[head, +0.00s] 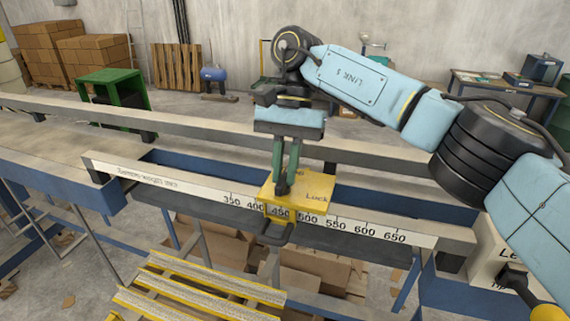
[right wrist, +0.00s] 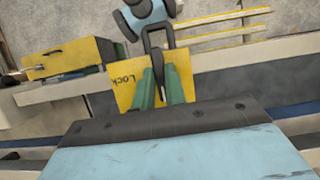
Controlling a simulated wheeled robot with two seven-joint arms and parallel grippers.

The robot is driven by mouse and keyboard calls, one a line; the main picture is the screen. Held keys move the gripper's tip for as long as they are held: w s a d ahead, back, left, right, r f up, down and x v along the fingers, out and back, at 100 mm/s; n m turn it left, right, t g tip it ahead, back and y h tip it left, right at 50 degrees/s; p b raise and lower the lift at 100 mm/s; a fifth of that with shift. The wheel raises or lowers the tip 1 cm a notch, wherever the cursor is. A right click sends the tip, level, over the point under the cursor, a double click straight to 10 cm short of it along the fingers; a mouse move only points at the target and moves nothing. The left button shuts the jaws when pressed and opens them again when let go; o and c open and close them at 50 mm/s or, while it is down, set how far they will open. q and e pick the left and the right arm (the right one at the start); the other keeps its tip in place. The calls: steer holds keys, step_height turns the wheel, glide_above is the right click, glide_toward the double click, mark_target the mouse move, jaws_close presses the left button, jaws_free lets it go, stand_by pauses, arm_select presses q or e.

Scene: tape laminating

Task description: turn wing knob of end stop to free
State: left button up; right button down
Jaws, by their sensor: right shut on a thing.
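The end stop (head: 312,188) is a yellow block on the scale rail (head: 370,228), near the 450 and 500 marks. "Lock" is printed on its right side in the head view; another word is mostly hidden behind my fingers. A dark loop handle (head: 275,236) hangs at its front. My right gripper (head: 283,186) points down at the top of the end stop, its green fingers shut on the dark wing knob, which they largely hide. In the right wrist view, the fingers (right wrist: 161,82) reach over the yellow plate (right wrist: 124,92). My left gripper is not in view.
Blue beams (head: 215,173) and a long grey rail (head: 200,129) run behind the end stop. Yellow-edged steps (head: 195,290) and cardboard boxes (head: 315,268) lie below in front. A light box with a black lever (head: 514,277) stands at the right.

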steer(key=shift+r, duration=0.1)
steer(key=c, duration=1.4)
jaws_free()
steer(key=shift+c, duration=0.2)
